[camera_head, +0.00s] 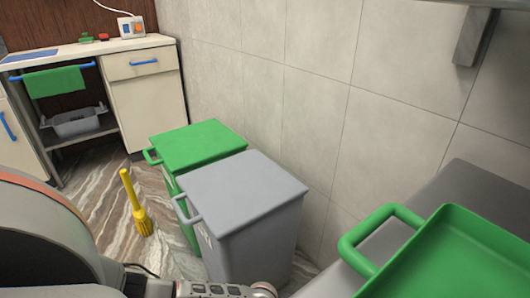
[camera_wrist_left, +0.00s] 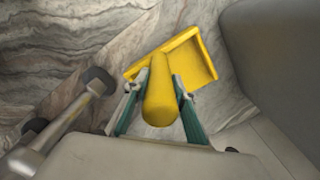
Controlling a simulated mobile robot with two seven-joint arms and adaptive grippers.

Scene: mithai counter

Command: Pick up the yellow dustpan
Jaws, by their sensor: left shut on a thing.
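The yellow dustpan (camera_wrist_left: 190,62) shows in the left wrist view, its open pan pointing up and right in the picture. Its thick rounded handle (camera_wrist_left: 160,98) lies between the two fingers of my left gripper (camera_wrist_left: 160,92), which is shut on it. I cannot tell if the pan touches the floor. In the head view the dustpan and the left gripper's fingers are not visible; my own arm fills the lower left. My right gripper is in neither view.
A yellow brush-like tool (camera_head: 137,205) stands on the marbled floor. Right of it are a green-lidded bin (camera_head: 197,145) and a grey bin (camera_head: 245,190) by the tiled wall. A green tray (camera_head: 450,260) is at the right; a counter (camera_head: 90,48) stands behind.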

